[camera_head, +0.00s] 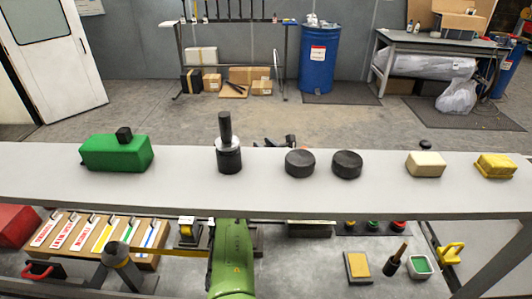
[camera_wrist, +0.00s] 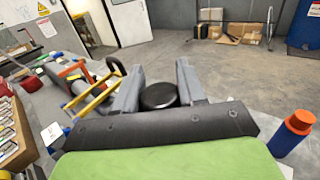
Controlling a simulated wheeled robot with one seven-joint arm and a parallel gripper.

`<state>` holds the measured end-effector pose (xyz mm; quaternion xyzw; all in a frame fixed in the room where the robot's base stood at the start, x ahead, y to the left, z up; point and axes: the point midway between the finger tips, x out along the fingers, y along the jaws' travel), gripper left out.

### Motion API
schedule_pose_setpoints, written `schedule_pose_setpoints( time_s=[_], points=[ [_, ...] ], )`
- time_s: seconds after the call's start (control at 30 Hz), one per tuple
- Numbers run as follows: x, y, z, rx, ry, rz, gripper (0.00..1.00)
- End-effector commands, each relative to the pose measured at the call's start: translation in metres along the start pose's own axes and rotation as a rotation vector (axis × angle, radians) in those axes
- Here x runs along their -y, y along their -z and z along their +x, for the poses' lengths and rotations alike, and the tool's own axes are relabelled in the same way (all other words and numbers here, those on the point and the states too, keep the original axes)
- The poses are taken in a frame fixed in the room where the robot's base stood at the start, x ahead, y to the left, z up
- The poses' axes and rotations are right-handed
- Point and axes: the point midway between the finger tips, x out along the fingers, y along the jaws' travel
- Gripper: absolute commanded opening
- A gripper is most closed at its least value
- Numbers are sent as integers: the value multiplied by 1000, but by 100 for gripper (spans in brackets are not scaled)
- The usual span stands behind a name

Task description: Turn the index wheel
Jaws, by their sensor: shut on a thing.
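In the wrist view, my gripper (camera_wrist: 160,84) has its two grey fingers on either side of a dark round knob (camera_wrist: 158,97) and is shut on it. The knob has a flat, dark top. I cannot tell from the picture whether it is the index wheel itself or a part of it. In the head view, my green arm passes below the grey shelf (camera_head: 390,193), and my gripper cannot be made out there.
On the shelf stand a green block (camera_head: 112,155), a dark post (camera_head: 228,160), two black discs (camera_head: 300,163) (camera_head: 347,164), a cream block (camera_head: 425,165) and a yellow block (camera_head: 495,166). In the wrist view, a blue bottle with an orange top (camera_wrist: 291,134) is at right and yellow handles (camera_wrist: 95,98) at left.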

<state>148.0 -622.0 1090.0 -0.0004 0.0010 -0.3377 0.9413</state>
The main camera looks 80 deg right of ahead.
Motion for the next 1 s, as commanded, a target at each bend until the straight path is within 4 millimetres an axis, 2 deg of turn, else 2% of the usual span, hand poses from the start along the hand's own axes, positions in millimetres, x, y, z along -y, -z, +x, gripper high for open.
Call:
schedule_pose_setpoints(
  time_s=[0.4,1.0],
  points=[
    [-4,1,0,2,-214,0,9],
    [-5,-1,0,3,-251,2,9]
  ],
)
